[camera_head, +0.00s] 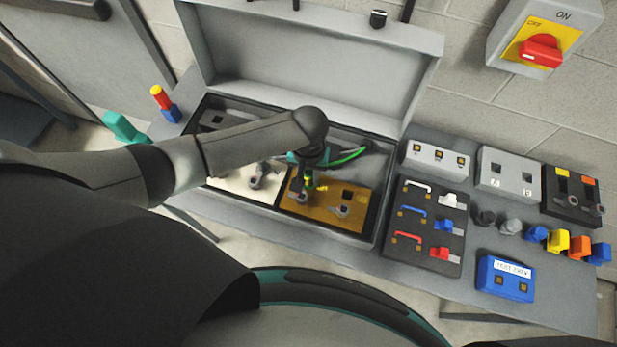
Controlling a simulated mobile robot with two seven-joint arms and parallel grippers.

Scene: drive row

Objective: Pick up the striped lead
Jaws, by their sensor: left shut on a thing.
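The striped lead (349,156) shows as a bright green cable in the open grey case, with a yellow-green plug end (309,184) above the brown panel (325,207). My left arm reaches in from the left over the case. My left gripper (308,172) points down at the brown panel and is shut on the lead's plug end. The wrist hides part of the lead and most of the fingers. I cannot tell whether the plug end touches the panel. My right gripper is not in view.
The case's raised lid (310,62) stands behind the arm. On the right, the bench holds a black board (425,226) with coloured handles, socket boxes, several coloured plugs and a blue box (505,279). A red switch (540,50) is on the wall. A teal object (124,127) is at left.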

